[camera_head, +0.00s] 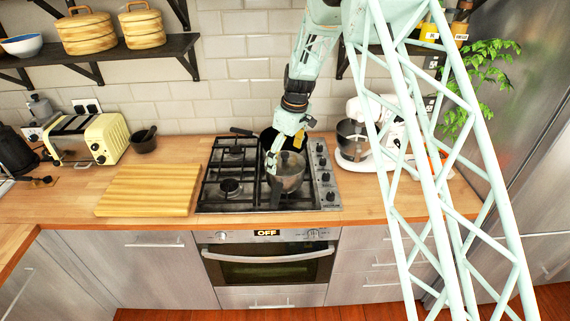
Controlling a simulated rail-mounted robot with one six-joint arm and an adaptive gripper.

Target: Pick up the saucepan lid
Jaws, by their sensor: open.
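A steel saucepan (290,184) stands on the front right part of the gas hob. Its lid (294,164) appears to sit on top of it, with a small knob hard to make out. My gripper (271,168) is open and reaches down at the left side of the lid. It overlaps the lid and pan rim in the picture, so I cannot tell whether it touches them. My wrist hides part of the area behind the pan.
A dark frying pan (266,139) sits on the hob behind the saucepan. A wooden board (150,190) and a yellow toaster (90,139) are to the left. A white stand mixer (372,128) stands right of the hob (212,197). A shelf (120,54) hangs above.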

